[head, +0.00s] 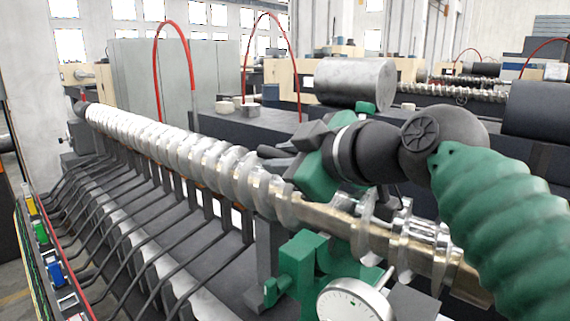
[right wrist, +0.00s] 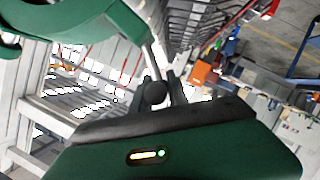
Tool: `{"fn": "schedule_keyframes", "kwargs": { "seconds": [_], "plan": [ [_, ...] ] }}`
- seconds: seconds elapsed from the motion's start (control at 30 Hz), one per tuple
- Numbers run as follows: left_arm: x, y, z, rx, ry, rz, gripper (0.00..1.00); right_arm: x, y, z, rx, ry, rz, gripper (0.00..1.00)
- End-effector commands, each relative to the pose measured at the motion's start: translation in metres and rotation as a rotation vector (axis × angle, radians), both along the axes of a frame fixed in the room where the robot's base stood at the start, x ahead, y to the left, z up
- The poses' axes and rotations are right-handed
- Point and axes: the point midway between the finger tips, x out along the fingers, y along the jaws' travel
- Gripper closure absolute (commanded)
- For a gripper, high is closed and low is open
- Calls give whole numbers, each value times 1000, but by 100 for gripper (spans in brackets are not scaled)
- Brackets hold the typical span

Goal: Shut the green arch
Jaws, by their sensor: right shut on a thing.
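The green arch (right wrist: 75,18) curves across the upper left of the right wrist view, and a pale rod runs from its side down to a dark round knob (right wrist: 155,95). My right gripper (right wrist: 160,90) is shut on this knob. In the head view my right gripper (head: 275,157) reaches in from the right, above the steel screw (head: 215,165). Green clamp parts (head: 305,260) sit at the screw below the gripper. My arm hides much of the arch there, so I cannot tell how far it stands open. My left gripper is not in view.
A round dial gauge (head: 350,302) stands at the front, close to the clamp. A row of dark bent rods (head: 130,225) runs below the screw on the left. A grey metal cylinder (head: 355,82) lies behind my right gripper.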

Motion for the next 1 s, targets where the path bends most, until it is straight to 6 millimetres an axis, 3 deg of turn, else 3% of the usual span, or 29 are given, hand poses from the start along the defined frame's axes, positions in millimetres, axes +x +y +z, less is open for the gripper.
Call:
{"fn": "schedule_keyframes", "kwargs": {
  "seconds": [0.33, 0.37, 0.5, 0.83, 1.0],
  "plan": [
    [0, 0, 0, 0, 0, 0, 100, -1, 1, 1, -2, -3, 3, 100],
    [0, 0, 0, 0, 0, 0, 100, -1, 1, 1, -2, -3, 3, 76],
    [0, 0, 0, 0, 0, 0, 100, 0, 1, 0, -2, -2, 2, 59],
    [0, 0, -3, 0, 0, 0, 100, -1, -1, -1, -1, -1, 0, 59],
    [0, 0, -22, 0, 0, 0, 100, -21, -18, 3, -2, -6, -3, 59]
  ]
}}
